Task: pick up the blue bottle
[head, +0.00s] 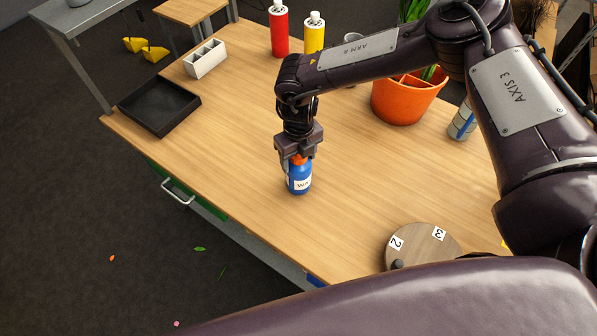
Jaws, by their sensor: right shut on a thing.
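The blue bottle (298,182) has an orange cap and a white label. It is upright on or just above the wooden table (370,190), near the table's front edge; I cannot tell whether its base touches the wood. My right gripper (299,155) points down from above and is shut on the bottle around its orange cap. The gripper fingers partly hide the cap. My left gripper is not in the picture.
A black tray (160,104), a white divided holder (205,59), red (279,30) and yellow (314,34) bottles stand further back. An orange pot (400,100) with a plant is behind my arm. A round numbered wooden disc (424,244) lies at the front right. Wood around the bottle is clear.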

